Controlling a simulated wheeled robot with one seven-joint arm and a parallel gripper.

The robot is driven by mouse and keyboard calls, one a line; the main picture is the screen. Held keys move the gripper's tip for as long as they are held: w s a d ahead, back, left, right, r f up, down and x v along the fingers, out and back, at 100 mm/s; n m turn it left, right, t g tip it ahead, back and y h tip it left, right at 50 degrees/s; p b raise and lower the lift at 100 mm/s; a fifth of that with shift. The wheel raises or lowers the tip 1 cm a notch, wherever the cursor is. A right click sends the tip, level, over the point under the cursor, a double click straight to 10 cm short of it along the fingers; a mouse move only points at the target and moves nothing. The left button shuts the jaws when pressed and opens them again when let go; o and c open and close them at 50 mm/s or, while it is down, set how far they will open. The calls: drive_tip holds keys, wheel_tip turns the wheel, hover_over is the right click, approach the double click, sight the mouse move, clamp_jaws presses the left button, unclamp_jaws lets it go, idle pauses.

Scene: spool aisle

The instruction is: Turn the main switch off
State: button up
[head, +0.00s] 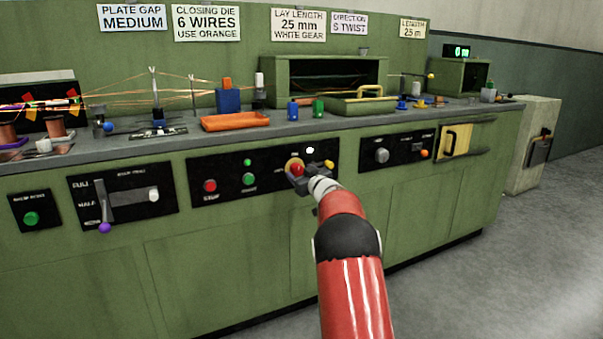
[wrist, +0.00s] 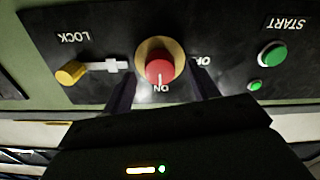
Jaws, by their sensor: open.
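The main switch is a red round knob on a yellow ring, seen in the head view (head: 296,169) and close up in the wrist view (wrist: 160,67). Its white mark points at the ON label; the OFF label is beside it, partly hidden by a finger. My gripper (head: 303,176) is open at the knob. In the wrist view its two dark fingers (wrist: 163,90) stand on either side of the knob's lower part. I cannot tell whether they touch it.
A yellow-handled lock slider (wrist: 88,70) is left of the knob in the wrist view. In the head view a red button (head: 210,186) sits farther left on the same black panel. The counter (head: 350,122) above holds several small items.

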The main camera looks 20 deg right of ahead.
drive_tip(key=shift+w, duration=0.1)
drive_tip(key=c, duration=1)
drive_tip(key=n+b, duration=0.1)
drive_tip(key=n, duration=0.3)
drive_tip(key=shift+f+n+b, duration=0.15)
drive_tip(key=shift+n+b, duration=0.25)
drive_tip(key=n+b, duration=0.2)
drive_tip(key=n, duration=0.2)
drive_tip(key=shift+n, duration=0.3)
drive_tip(key=n+b, duration=0.2)
drive_tip(key=n, duration=0.2)
drive_tip(key=shift+f, duration=0.1)
drive_tip(key=shift+n+b, duration=1.05)
drive_tip(key=shift+n, duration=1.25)
